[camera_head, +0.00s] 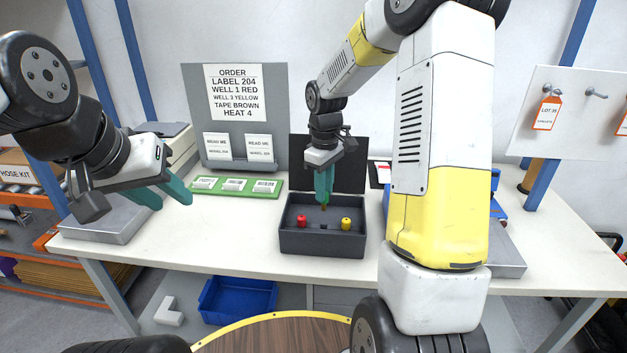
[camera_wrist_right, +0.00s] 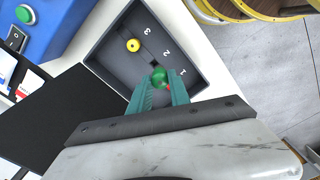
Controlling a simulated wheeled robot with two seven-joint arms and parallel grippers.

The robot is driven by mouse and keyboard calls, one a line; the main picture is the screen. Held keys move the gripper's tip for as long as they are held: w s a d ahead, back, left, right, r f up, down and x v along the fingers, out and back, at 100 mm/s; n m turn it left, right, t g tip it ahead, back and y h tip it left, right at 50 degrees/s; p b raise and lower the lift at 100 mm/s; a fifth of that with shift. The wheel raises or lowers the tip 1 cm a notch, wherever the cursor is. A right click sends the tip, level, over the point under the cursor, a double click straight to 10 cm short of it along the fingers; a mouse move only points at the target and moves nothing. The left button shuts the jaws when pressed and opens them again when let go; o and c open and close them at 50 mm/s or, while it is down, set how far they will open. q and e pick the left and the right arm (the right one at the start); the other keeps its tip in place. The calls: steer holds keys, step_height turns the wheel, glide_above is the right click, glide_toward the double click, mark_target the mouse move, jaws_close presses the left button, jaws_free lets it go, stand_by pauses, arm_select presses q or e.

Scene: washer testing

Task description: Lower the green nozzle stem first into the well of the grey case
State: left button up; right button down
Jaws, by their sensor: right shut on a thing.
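The grey case (camera_head: 322,243) stands open on the table, its dark lid raised behind it. It also shows in the wrist view (camera_wrist_right: 187,40), with the numbers 1, 2 and 3 inside. A red nozzle (camera_head: 302,221) stands at its left and a yellow nozzle (camera_head: 346,224) at its right; the yellow one is by the 3 in the wrist view (camera_wrist_right: 133,45). My right gripper (camera_head: 324,198) points down over the middle of the case, shut on the green nozzle (camera_wrist_right: 159,78). The fingers mostly hide the nozzle in the head view. My left gripper (camera_head: 165,195) is open and empty, left of the case.
A green tray with white cards (camera_head: 236,187) lies left of the case. Behind it stands a grey board with an order sheet (camera_head: 234,92). A blue box with a green button (camera_wrist_right: 45,25) is near the case.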

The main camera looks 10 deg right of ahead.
mark_target(324, 205)
steer(key=n, duration=0.3)
steer(key=shift+w, duration=0.25)
steer(key=n, duration=0.4)
steer(key=shift+w+d+f, duration=0.15)
steer(key=shift+w, duration=0.1)
steer(key=shift+w+d+f+n, duration=0.1)
steer(key=shift+w+f+n, duration=0.05)
steer(key=shift+f+n, duration=1.1)
steer(key=shift+w+f+n, duration=0.15)
steer(key=shift+f+n, duration=0.85)
steer(key=shift+n, duration=0.35)
steer(key=shift+w+d+f+n, duration=0.1)
steer(key=shift+w+f+n, duration=0.05)
steer(key=shift+f+n, duration=1.1)
steer(key=shift+f, duration=1.5)
steer(key=c, duration=1.1)
jaws_free()
steer(key=shift+c, duration=0.2)
